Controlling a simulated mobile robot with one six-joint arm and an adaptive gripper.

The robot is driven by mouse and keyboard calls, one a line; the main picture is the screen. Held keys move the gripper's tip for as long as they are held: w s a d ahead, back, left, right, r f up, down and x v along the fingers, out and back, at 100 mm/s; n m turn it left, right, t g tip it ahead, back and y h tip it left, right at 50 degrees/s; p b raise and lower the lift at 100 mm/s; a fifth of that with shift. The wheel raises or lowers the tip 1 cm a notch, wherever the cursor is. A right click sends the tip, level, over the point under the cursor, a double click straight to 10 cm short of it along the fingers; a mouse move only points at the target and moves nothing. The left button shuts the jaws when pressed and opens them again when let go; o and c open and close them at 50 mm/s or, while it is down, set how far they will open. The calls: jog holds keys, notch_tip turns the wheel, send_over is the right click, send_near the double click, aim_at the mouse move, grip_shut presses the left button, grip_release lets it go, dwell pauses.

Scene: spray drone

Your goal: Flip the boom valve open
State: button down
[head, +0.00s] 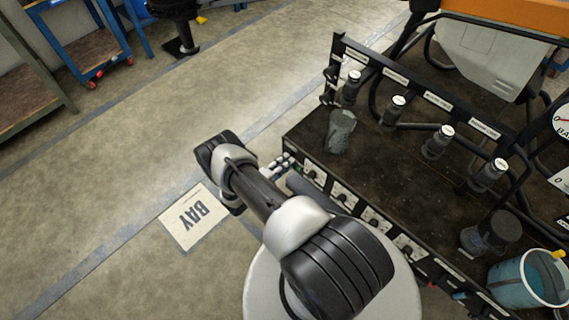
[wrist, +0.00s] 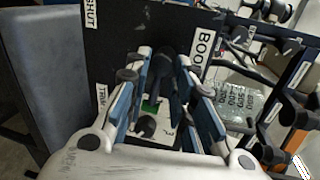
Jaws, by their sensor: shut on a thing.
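In the wrist view my gripper (wrist: 164,62) has its blue-padded fingers on both sides of a dark lever (wrist: 163,80), and it is shut on it. This lever sits on a dark panel (wrist: 122,38) beside a partly covered label (wrist: 202,48) that starts "BOO", so I take it for the boom valve. A "SHUT" label (wrist: 91,14) is at the panel's upper left. In the head view my arm hides most of the gripper and the lever.
The head view shows a dark deck (head: 375,175) with several upright capped nozzles (head: 440,142) and a grey cup-like piece (head: 341,130). Small dial panels (head: 344,196) line its side. A blue bucket (head: 528,280) stands at lower right. Floor at left is clear around a BAY sign (head: 192,217).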

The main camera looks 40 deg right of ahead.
jog(key=shift+n, duration=0.5)
jog(key=c, duration=1.7)
grip_release()
jog(key=w+v, duration=0.1)
jog(key=v, duration=1.1)
jog(key=shift+s, duration=0.35)
jog(key=shift+r, duration=0.1)
